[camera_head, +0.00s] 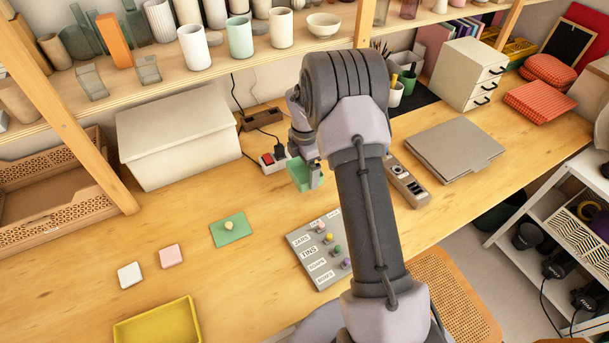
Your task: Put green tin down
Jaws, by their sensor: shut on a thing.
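The green tin (299,176) is in my gripper (312,175), over the wooden table near the middle of the view. The gripper is shut on it, and one grey finger shows at its right side. My own arm hides part of the gripper. I cannot tell whether the tin touches the table.
A green square with a pale knob (231,229), a pink tile (171,256), a white tile (130,275) and a yellow tray (160,326) are at left. A labelled grey board (318,280) lies in front.

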